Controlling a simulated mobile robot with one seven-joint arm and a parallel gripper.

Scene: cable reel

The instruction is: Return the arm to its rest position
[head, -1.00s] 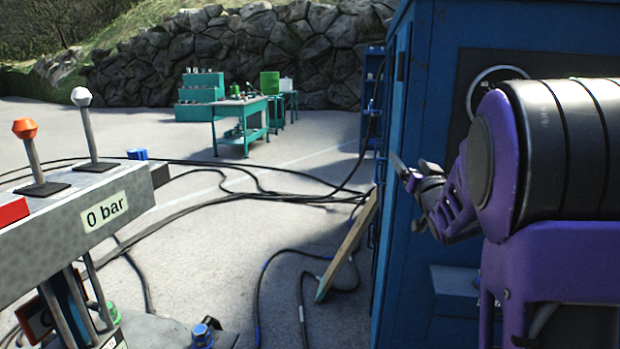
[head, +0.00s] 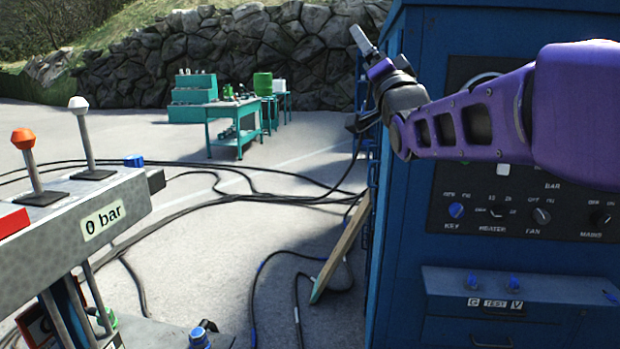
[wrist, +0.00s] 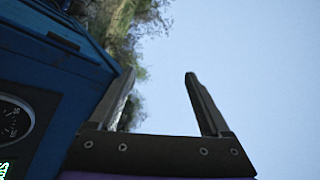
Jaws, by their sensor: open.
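My purple arm reaches in from the right in the head view, in front of the blue cabinet. My gripper (head: 357,82) is at the cabinet's upper left edge, one finger pointing up and the other lower and to the left. In the wrist view my gripper (wrist: 158,95) shows two fingers spread apart with only sky and foliage between them. It is open and empty. The blue cabinet (head: 400,270) also fills the left of the wrist view (wrist: 45,70), close beside the left finger. I cannot tell whether they touch.
A grey console (head: 60,225) with two levers and a "0 bar" label stands at the left. Black cables (head: 270,195) cross the ground. A wooden board (head: 338,250) leans by the cabinet. A green workbench (head: 236,120) and stone wall stand far behind. Open ground lies between.

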